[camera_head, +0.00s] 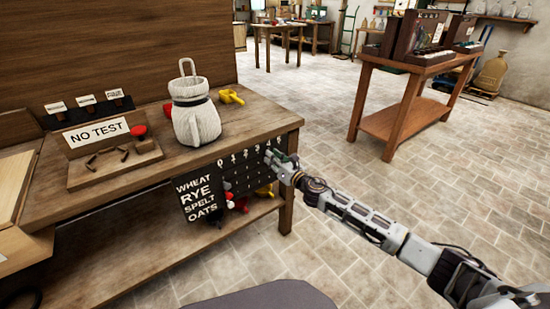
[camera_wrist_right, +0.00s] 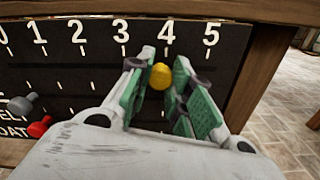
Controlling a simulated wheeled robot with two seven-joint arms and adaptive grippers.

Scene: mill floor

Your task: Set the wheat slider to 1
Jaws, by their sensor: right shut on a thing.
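The slider board (camera_head: 238,174) hangs on the front of the wooden bench, with numbers 0 to 5 along its top. A sign (camera_head: 199,199) at its left lists WHEAT, RYE, SPELT and OATS. In the right wrist view, a yellow knob (camera_wrist_right: 160,76) sits below the number 4, in the top row beside WHEAT. My right gripper (camera_head: 281,160) is shut on this yellow knob, its green-padded fingers (camera_wrist_right: 170,88) on either side. The knob is hidden in the head view. A grey knob (camera_wrist_right: 24,104) and a red knob (camera_wrist_right: 40,126) sit lower left. My left gripper is not in view.
A bench leg (camera_head: 286,190) is close right of the board.

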